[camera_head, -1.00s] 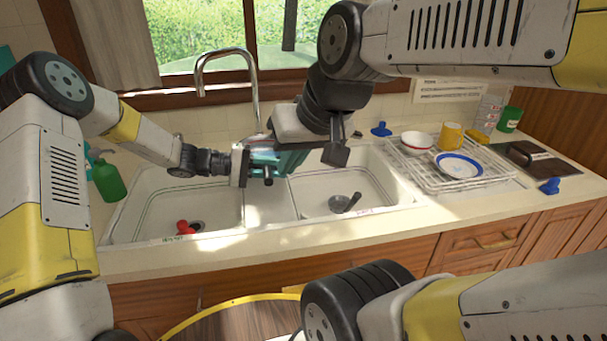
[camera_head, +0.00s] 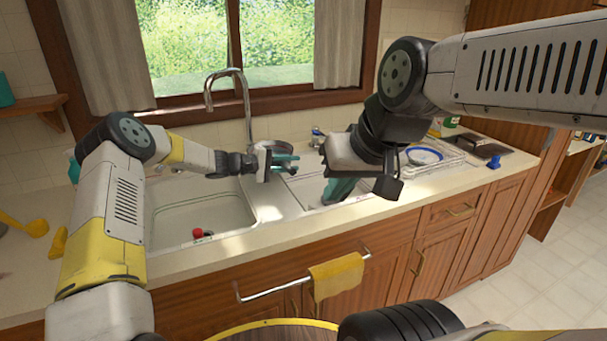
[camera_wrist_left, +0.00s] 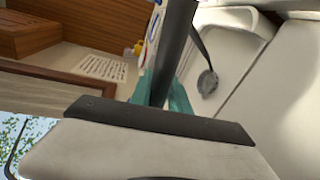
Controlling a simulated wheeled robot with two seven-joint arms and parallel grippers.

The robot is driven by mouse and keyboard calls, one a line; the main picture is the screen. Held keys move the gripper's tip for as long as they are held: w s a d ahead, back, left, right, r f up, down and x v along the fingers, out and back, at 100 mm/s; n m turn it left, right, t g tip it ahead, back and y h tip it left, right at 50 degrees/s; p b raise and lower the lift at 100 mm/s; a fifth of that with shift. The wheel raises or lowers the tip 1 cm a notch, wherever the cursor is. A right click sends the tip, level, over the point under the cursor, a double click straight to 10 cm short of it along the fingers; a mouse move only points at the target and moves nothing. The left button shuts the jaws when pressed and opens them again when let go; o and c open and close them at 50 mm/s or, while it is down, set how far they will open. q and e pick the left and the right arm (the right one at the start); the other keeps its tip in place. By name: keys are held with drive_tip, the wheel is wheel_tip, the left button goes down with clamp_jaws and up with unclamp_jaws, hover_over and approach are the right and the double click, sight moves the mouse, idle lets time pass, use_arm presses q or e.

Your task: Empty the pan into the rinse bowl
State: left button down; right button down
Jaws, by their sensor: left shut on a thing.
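My left gripper (camera_head: 268,166) is shut on a dark handle (camera_wrist_left: 178,45), seen between its teal fingers in the left wrist view. A grey metal pan (camera_head: 270,150) shows at this gripper in the head view, above the back of the sink; its contents are hidden. The right sink basin (camera_head: 303,190), seemingly the rinse bowl, is partly covered by my right gripper (camera_head: 340,190). That gripper points down over it, and its finger gap is unclear. A grey round-headed utensil (camera_wrist_left: 207,82) lies in a basin in the left wrist view.
The left basin (camera_head: 175,215) holds a red object (camera_head: 202,233). A tall tap (camera_head: 238,80) stands behind the sink. A dish rack (camera_head: 440,165) is at the right. A yellow towel (camera_head: 338,275) hangs on the front rail (camera_head: 270,293).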

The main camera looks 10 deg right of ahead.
use_arm(q)
drive_tip(key=shift+f, duration=2.85)
drive_tip(key=shift+d+r+y, duration=0.2)
drive_tip(key=shift+d+y, duration=0.05)
drive_tip(key=shift+y, duration=0.05)
drive_tip(key=shift+s+d+r+m+y, duration=0.1)
drive_tip(key=shift+s+d+m+y, duration=0.25)
drive_tip(key=shift+d+y, duration=0.35)
drive_tip(key=shift+s+d+r+m+y, duration=0.1)
drive_tip(key=shift+d+m+y, duration=0.45)
drive_tip(key=shift+y, duration=0.25)
drive_tip(key=shift+d, duration=0.1)
